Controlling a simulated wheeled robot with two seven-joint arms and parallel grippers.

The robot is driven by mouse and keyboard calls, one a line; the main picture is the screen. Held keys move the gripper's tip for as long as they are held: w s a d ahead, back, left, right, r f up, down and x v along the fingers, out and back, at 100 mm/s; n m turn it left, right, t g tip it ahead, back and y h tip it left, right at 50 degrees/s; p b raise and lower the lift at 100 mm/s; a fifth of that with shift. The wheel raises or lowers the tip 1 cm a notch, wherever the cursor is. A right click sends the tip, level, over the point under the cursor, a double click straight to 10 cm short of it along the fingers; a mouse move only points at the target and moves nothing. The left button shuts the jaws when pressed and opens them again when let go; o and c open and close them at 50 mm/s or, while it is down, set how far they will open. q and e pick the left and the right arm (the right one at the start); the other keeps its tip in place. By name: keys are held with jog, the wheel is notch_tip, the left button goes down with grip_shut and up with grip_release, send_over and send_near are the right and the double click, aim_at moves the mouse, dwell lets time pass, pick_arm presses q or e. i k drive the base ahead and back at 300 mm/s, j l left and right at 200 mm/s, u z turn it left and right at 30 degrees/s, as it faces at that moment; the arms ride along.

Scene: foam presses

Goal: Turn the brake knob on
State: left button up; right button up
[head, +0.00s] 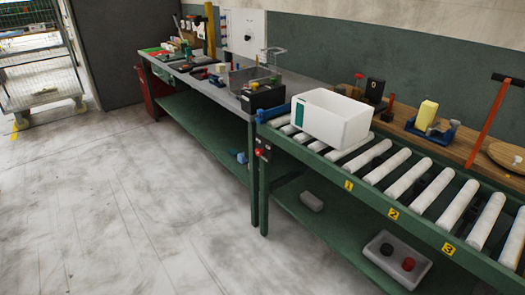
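No knob carries a readable brake label, so I cannot tell which one is the brake knob. A red knob (259,152) sits on the front left end of the roller conveyor (310,170). A black box marked 0 (375,89) stands on the wooden ledge behind the rollers. A grey control box (398,262) with a black knob (387,249) and a red knob (408,264) lies on the lower shelf. The setting of each knob is too small to tell. Neither of my grippers is in view.
A white bin (333,120) stands on the rollers at their left end. A workbench (200,85) with tools and a sink adjoins the conveyor. A red lever (490,120) leans up at the right. The floor (120,200) in front is clear; a wire cage cart (40,75) stands far left.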

aim_at(258, 152)
jog(key=i+j+z, duration=0.1)
jog(key=i+j, duration=0.4)
jog(key=j, duration=0.25)
jog(key=i+j+z, duration=0.15)
jog(key=i+j, duration=0.35)
jog(key=j, duration=0.3)
jog(key=z, duration=0.05)
